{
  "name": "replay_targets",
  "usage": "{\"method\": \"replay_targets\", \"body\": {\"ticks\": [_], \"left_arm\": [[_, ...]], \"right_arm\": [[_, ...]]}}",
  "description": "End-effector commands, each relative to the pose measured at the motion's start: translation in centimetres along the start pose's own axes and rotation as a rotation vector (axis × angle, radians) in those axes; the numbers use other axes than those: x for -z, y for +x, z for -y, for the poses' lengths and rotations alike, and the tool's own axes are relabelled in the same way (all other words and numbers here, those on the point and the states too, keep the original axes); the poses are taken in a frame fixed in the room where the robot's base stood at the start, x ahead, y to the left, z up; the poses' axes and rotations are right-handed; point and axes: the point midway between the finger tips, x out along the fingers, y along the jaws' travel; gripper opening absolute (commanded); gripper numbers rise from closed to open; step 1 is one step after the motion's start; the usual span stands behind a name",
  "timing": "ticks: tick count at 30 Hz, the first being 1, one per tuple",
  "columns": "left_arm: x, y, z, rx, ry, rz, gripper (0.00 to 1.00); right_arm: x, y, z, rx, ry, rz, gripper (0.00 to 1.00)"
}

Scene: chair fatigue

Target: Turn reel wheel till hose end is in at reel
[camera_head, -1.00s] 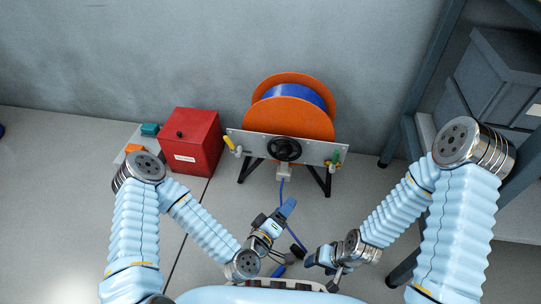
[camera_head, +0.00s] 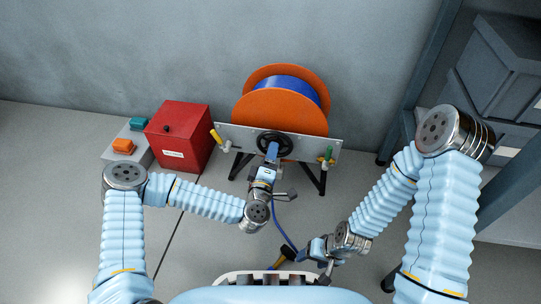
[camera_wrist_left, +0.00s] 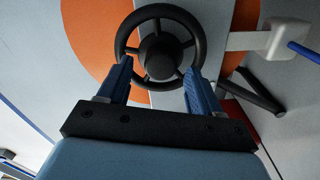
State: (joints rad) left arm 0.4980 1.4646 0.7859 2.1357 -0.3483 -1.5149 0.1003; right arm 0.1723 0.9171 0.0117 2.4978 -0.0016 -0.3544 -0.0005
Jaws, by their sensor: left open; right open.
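The orange reel (camera_head: 285,110) with blue hose wound on it stands against the wall. Its black wheel (camera_head: 276,144) is on the grey front plate; it also shows in the left wrist view (camera_wrist_left: 160,58). My left gripper (camera_head: 272,153) is at the wheel. In the left wrist view its two blue fingers (camera_wrist_left: 156,85) are apart, one at each lower side of the wheel's rim; contact cannot be told. The blue hose (camera_head: 281,222) runs down from the reel to the floor; its end is not clearly visible. My right gripper (camera_head: 308,249) is low, to the right of the hose, open.
A red box (camera_head: 179,136) stands left of the reel, beside a panel with an orange button (camera_head: 123,146) and a teal button (camera_head: 138,124). A yellow handle (camera_head: 215,136) and a green one (camera_head: 328,155) flank the wheel. A dark shelf frame (camera_head: 420,90) stands at the right.

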Motion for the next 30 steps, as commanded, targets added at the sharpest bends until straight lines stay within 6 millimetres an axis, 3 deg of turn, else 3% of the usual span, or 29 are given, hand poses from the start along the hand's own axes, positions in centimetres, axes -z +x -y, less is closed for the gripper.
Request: {"method": "replay_targets", "body": {"ticks": [4,13,24,30], "left_arm": [[-0.01,1.07,0.04,0.0,0.0,0.0,0.65],[-0.01,1.24,0.01,0.001,0.0,0.001,0.63],[0.0,1.21,0.03,0.001,0.0,0.001,0.09],[0.01,1.21,-0.02,0.001,0.016,0.001,0.09]], "right_arm": [[0.01,0.19,-0.07,0.0,0.0,-0.001,0.64],[0.01,0.18,-0.06,0.0,0.0,-0.001,0.64],[0.01,0.18,-0.06,0.0,0.0,-0.001,0.64],[0.01,0.05,-0.02,0.0,0.0,0.0,0.64]]}}
